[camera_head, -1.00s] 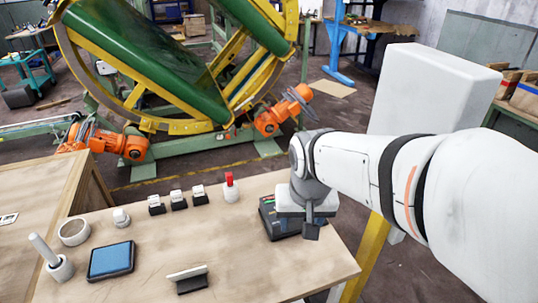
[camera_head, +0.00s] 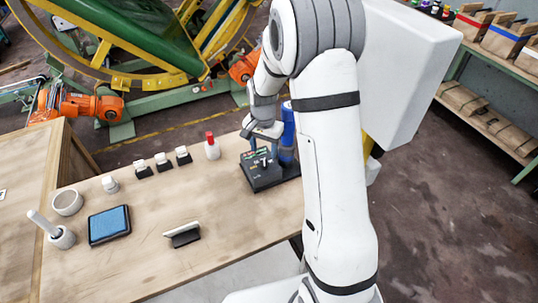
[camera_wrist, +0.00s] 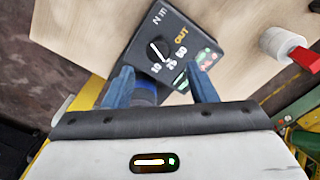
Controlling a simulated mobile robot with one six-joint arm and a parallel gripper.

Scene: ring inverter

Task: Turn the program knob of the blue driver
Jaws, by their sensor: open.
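The blue driver (camera_head: 288,125) stands upright at the right rear of a dark box (camera_head: 272,180) on the bench. The box's top panel, marked "N m" and "OUT", carries the round black program knob (camera_wrist: 158,52). Its white pointer line lies toward the 10, 25 and 50 marks, nearest the 25. My gripper (camera_wrist: 159,68) is open and empty, with its blue-grey fingers on either side of the knob's lower area in the picture. I cannot tell its height above the panel.
A red-tipped white bottle (camera_head: 212,148) and several small black-and-white stamps (camera_head: 162,161) stand left of the box. The bench's front middle is bare.

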